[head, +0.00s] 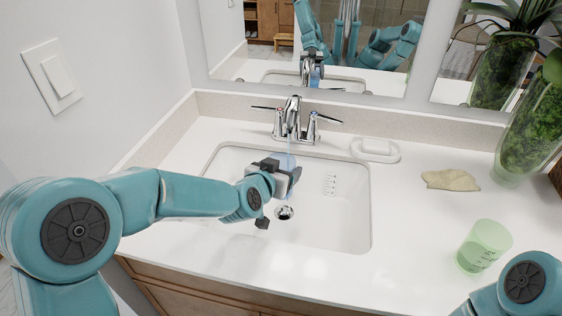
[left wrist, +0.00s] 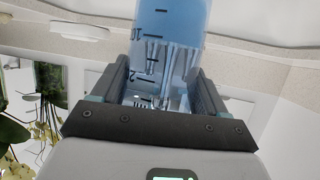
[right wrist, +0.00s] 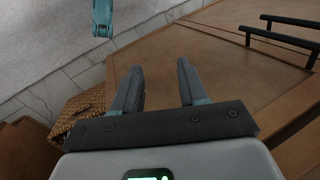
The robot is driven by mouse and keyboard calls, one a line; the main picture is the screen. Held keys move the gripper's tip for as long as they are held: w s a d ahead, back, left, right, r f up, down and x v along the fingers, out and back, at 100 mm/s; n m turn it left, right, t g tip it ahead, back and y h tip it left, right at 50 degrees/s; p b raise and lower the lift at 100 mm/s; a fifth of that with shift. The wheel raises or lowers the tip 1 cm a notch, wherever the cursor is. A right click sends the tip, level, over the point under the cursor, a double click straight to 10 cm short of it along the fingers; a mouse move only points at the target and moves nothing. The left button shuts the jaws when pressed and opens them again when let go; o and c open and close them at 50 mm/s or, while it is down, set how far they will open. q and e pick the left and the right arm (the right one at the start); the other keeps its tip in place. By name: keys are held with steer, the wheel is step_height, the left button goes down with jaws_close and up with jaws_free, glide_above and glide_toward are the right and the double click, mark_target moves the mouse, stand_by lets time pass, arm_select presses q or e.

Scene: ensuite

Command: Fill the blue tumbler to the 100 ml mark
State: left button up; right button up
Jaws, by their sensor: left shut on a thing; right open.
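The blue tumbler (head: 284,160) is translucent and stands roughly upright over the sink basin, below the chrome faucet (head: 292,108). My left gripper (head: 284,178) is shut around it, hiding its middle. A thin clear stream seems to fall from the spout toward the tumbler. In the left wrist view, the tumbler (left wrist: 170,25) sits between the left gripper's fingers (left wrist: 155,85), with dark scale marks on its wall. That picture is upside down and I cannot read the water level surely. My right gripper (right wrist: 158,85) is open and empty in front of the wooden cabinet.
The white sink basin (head: 345,225) has a drain (head: 284,212) below the tumbler. A soap dish (head: 375,149), a beige cloth (head: 450,180), a green tumbler (head: 483,246) and a plant vase (head: 530,135) stand on the right counter. A mirror (head: 340,60) is behind the faucet.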

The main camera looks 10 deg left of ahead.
arm_select(q)
steer(key=s+r+p, duration=0.4)
steer(key=r+p, duration=0.4)
steer(key=r, duration=0.3)
steer(key=shift+p, duration=0.4)
stand_by(0.3)
